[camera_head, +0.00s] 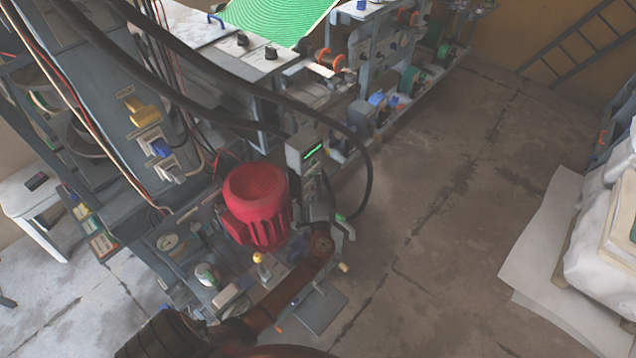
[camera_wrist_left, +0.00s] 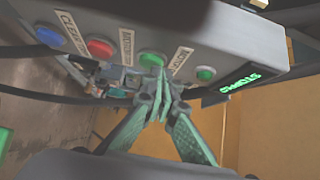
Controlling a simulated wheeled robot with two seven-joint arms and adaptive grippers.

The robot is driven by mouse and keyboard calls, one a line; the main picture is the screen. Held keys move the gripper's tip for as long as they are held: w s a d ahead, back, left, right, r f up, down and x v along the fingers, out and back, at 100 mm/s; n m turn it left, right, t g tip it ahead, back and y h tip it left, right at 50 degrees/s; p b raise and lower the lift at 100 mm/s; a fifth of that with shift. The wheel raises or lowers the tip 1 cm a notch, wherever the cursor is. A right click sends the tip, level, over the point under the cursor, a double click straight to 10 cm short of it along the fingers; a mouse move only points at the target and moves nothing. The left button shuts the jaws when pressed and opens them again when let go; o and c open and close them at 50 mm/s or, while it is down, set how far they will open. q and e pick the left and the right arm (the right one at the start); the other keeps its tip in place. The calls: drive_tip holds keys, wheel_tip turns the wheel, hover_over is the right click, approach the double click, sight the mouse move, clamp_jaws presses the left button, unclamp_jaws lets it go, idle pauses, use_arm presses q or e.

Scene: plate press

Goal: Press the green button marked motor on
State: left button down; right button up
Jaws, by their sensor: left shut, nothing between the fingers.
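A grey control box (camera_head: 308,160) with a lit green display stands right of the red motor. In the left wrist view the box's face (camera_wrist_left: 225,40) carries a blue, a red (camera_wrist_left: 99,47) and two green buttons, with white labels between them. One green button (camera_wrist_left: 151,60) is directly at my fingertips; the other green button (camera_wrist_left: 206,73) is beside the display (camera_wrist_left: 238,88). The small lettering is hard to read, so I cannot tell which is motor on. My left gripper (camera_wrist_left: 158,78) is shut and empty; contact is unclear. My right gripper is out of view.
The red motor (camera_head: 258,205) stands close left of my left arm. A black cable (camera_head: 368,165) loops around the control box. Machinery fills the left and back. The floor (camera_head: 450,200) to the right is open, with white wrapped goods (camera_head: 605,240) at the far right.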

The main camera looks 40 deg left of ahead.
use_arm(q)
drive_tip(key=shift+a, duration=0.25)
drive_tip(key=shift+a+b, duration=0.4)
drive_tip(key=shift+a, duration=0.2)
drive_tip(key=shift+a+r, duration=0.15)
drive_tip(key=shift+a, duration=0.1)
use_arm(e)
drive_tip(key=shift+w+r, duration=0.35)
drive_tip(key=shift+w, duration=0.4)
use_arm(q)
drive_tip(key=s+d+p, duration=0.1)
drive_tip(key=s+d, duration=0.6)
drive_tip(key=d, duration=0.4)
drive_tip(key=shift+s+d, duration=0.3)
drive_tip(key=shift+s, duration=0.05)
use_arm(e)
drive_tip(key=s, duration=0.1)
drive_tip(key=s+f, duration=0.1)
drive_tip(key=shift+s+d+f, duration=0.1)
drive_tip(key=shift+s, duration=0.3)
